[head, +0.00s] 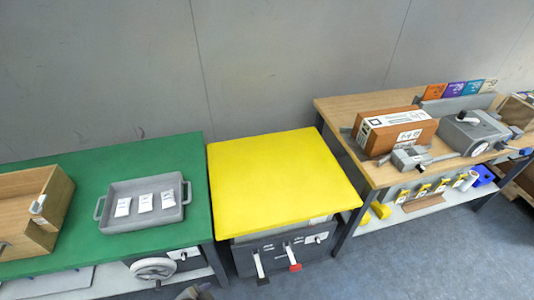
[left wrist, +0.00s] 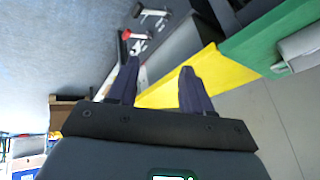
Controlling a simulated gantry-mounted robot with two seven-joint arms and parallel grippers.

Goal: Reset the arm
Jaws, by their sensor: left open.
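My left gripper (left wrist: 157,75) shows in the left wrist view with its two dark fingers spread apart and nothing between them. Beyond the fingers lie the edge of the yellow table top (left wrist: 222,78) and part of the green table (left wrist: 275,42). The gripper appears apart from both. In the head view neither gripper can be made out; only a small dark shape shows at the bottom edge. My right gripper is in neither view.
The yellow table (head: 275,178) is bare. On the green table (head: 92,170) stand a grey tray (head: 115,188) with three white packets and a wooden box (head: 40,208). On the wooden table (head: 352,108) are a brown box (head: 402,132) and grey devices (head: 472,130).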

